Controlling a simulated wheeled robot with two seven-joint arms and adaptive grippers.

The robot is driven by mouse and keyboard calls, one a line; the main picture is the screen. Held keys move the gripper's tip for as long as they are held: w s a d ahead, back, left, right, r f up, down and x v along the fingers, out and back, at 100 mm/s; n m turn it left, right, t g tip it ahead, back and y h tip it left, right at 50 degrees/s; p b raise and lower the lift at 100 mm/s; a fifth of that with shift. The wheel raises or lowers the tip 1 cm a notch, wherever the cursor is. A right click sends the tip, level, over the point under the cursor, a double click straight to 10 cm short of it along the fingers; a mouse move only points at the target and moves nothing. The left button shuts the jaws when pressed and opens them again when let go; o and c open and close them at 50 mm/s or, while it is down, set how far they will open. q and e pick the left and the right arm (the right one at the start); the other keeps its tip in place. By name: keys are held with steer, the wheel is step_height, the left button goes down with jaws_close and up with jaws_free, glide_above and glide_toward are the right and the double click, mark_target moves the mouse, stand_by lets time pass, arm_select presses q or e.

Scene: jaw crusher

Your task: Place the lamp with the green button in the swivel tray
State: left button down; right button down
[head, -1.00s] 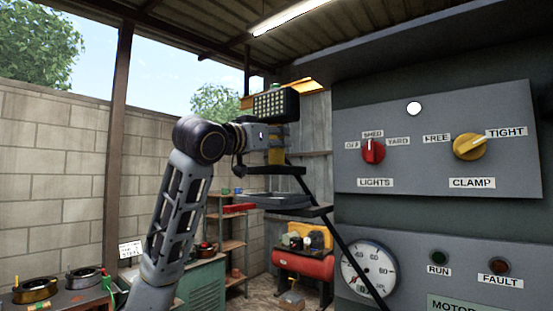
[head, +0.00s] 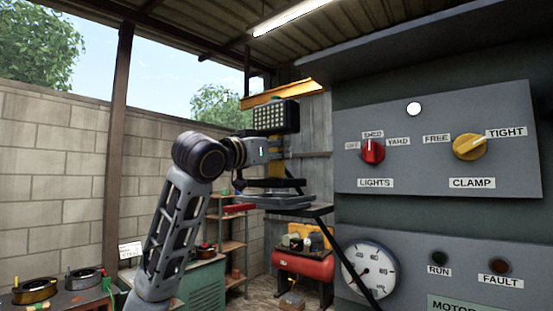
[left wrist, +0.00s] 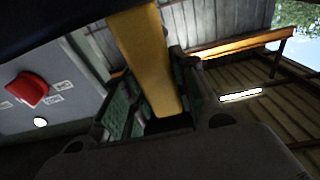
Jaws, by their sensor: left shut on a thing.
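The lamp (head: 276,117) has a black head with a grid of pale lights, a yellow post and a dark flat base (head: 270,184). It is upright. My left gripper (head: 274,152) comes from the left and is shut on the yellow post below the head. In the left wrist view the yellow post (left wrist: 148,60) runs between the fingers. The grey swivel tray (head: 275,201) is right under the lamp's base; I cannot tell if they touch. My right gripper is not in view.
The grey control panel (head: 435,140) with red and yellow knobs fills the right side. A black bracket (head: 322,211) is at the tray's right. A red compressor (head: 303,264) and wooden shelves (head: 233,235) stand behind. A bench with round parts (head: 35,291) is at lower left.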

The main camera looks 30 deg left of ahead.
mark_target(273, 163)
arm_select(q)
steer(key=shift+f, duration=0.85)
steer(key=shift+f, duration=0.2)
steer(key=shift+f+b, duration=0.45)
steer(key=shift+b, duration=0.05)
steer(key=c, duration=1.1)
jaws_free()
steer(key=shift+c, duration=0.2)
steer(key=shift+r, duration=0.15)
